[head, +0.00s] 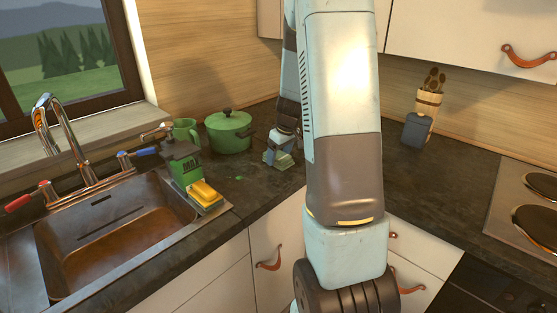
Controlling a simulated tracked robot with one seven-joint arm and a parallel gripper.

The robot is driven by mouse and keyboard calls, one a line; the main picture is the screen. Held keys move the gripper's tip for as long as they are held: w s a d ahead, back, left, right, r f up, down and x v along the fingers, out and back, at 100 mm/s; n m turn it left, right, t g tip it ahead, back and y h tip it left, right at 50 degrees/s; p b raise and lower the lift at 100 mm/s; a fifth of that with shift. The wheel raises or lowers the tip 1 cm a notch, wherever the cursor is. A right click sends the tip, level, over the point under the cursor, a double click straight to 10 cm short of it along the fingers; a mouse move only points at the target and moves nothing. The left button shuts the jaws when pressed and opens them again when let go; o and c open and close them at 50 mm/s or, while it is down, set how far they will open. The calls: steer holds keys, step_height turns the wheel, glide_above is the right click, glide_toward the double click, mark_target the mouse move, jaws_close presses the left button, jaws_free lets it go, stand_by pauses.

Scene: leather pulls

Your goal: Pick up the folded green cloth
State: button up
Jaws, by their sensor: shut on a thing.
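My gripper (281,148) is at the back of the dark counter, to the right of the green pot, pointing down and partly hidden behind my own arm. It is shut on the folded green cloth (284,160), a small pale green piece showing just under the jaws. I cannot tell whether the cloth touches the counter or is a little above it.
A green lidded pot (229,132) stands close left of my gripper. A green mug (186,131), a soap bottle (183,163) and a yellow sponge (205,193) are by the sink (118,235). A utensil holder (428,104) and hob (527,205) are right.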

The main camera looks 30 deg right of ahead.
mark_target(279, 155)
steer(key=c, duration=0.5)
steer(key=shift+r, duration=0.1)
steer(key=shift+r, duration=0.3)
step_height(279, 155, up, 3)
steer(key=shift+f, duration=0.2)
steer(key=s+r, duration=0.2)
steer(key=s+a+r, duration=0.1)
steer(key=s+r, duration=0.1)
steer(key=r, duration=0.1)
steer(key=shift+s+r, duration=0.1)
steer(key=shift+s, duration=0.05)
steer(key=s+r, duration=0.1)
steer(key=s, duration=0.1)
steer(key=s+a+r, duration=0.1)
steer(key=s, duration=0.2)
steer(key=s+a+r, duration=0.1)
steer(key=s, duration=0.1)
steer(key=shift+s+r, duration=0.35)
steer(key=shift+r, duration=0.05)
steer(key=shift+s+a+r, duration=0.1)
steer(key=shift+s+r, duration=0.05)
steer(key=shift+s, duration=0.25)
steer(key=shift+s+a+r, duration=0.1)
steer(key=shift+s+r, duration=0.05)
steer(key=shift+s, duration=0.25)
steer(key=shift+c, duration=0.7)
